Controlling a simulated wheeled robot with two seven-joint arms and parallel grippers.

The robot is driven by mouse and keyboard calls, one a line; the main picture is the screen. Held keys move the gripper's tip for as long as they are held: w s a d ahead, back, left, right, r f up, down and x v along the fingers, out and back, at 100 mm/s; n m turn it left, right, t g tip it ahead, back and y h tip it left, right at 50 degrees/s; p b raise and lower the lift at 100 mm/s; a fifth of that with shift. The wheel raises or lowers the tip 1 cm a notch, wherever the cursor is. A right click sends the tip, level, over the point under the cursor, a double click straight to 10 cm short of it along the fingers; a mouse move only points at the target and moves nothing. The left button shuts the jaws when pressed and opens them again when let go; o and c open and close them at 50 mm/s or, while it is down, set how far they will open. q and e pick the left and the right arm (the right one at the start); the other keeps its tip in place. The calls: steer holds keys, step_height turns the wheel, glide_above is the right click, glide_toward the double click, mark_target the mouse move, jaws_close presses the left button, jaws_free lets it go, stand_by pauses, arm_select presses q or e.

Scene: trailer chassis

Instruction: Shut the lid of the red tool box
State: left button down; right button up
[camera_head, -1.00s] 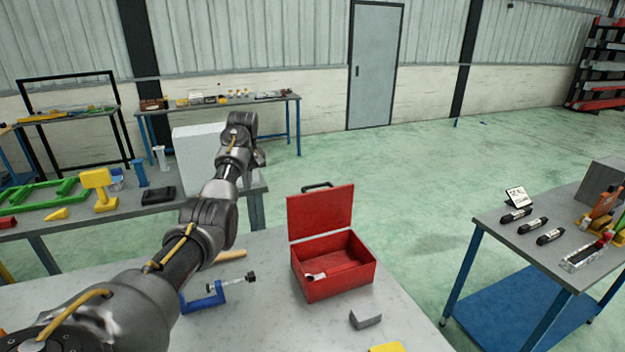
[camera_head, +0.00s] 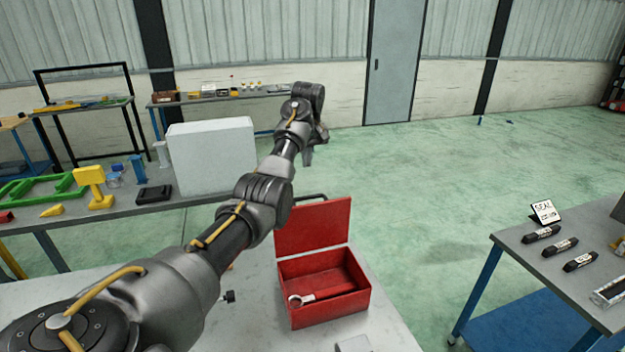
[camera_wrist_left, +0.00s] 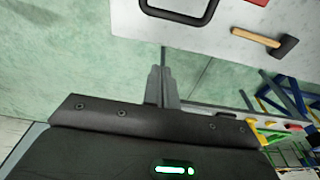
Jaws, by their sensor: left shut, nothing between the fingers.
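The red tool box (camera_head: 322,312) stands on the near grey table with its lid (camera_head: 313,228) raised upright at the back. A wrench (camera_head: 310,298) lies inside the box. The dark lid handle (camera_head: 312,197) sticks out behind the lid's top edge; a dark loop handle (camera_wrist_left: 180,17) shows at the top of the left wrist view. My left gripper (camera_head: 308,157) is above and beyond the raised lid, pointing down, apart from it. In the left wrist view its fingers (camera_wrist_left: 162,84) are together and empty. My right gripper is not in view.
My left arm spans the near table and hides part of it. A hammer (camera_wrist_left: 265,40) lies on the grey tabletop in the wrist view. A side table (camera_head: 530,285) stands at the right. A pale box (camera_head: 212,157) stands on the left bench. Green floor behind the lid is clear.

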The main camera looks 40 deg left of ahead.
arm_select(q)
step_height(320, 180, down, 9)
steer(key=s+d+p, duration=0.1)
steer(key=s+p, duration=0.1)
steer(key=p, duration=0.2)
steer(key=shift+d, duration=0.25)
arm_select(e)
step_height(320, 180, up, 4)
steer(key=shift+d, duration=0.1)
arm_select(q)
steer(key=shift+w+f, duration=0.1)
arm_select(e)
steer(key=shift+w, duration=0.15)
